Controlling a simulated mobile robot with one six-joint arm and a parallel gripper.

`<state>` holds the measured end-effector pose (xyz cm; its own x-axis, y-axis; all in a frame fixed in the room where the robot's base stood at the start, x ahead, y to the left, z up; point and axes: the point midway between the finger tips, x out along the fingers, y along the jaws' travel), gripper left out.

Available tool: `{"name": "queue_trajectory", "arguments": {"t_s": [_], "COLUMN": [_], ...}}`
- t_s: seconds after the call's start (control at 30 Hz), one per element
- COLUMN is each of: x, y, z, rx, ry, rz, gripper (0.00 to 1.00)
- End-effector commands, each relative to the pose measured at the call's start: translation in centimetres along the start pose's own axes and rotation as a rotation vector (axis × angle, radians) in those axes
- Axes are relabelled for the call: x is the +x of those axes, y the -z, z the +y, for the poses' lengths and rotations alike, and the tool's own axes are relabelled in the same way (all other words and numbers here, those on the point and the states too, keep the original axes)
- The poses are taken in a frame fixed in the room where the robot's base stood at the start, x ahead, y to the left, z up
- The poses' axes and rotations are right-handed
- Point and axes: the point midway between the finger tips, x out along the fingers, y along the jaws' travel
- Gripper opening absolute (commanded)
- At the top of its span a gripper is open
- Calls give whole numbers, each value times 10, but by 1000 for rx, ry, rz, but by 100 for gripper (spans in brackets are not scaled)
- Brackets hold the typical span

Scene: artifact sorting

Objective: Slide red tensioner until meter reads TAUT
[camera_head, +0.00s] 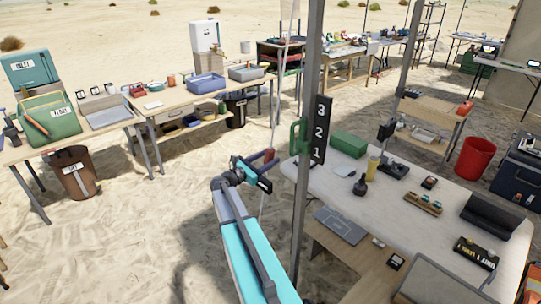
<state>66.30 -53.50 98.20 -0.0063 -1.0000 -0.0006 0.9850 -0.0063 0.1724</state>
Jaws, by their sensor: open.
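A small red tensioner (269,155) sits on a thin pale line that slants down beside the grey pole, left of the table. My gripper (258,172), dark with teal parts, is just below and left of the tensioner at the end of my teal arm. Its jaws are open, close to the line. I cannot tell whether they are around the line or touching the tensioner. No meter reading TAUT can be made out.
The grey pole (306,200) stands right of my gripper, with a green handle (298,135) and a black board (321,130) numbered 3, 2, 1. A cluttered pale table (385,220) is at right. Sand (150,225) at left is open. More tables stand behind.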

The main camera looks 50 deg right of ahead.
Motion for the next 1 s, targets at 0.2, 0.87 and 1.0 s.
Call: {"name": "queue_trajectory", "arguments": {"t_s": [0.2, 0.87, 1.0], "x": [12, 12, 12], "y": [0, 0, -5], "z": [0, 0, 0], "rx": [1, 0, 1], "ry": [0, 0, 1], "rz": [-1, -1, -1], "gripper": [45, 0, 0]}}
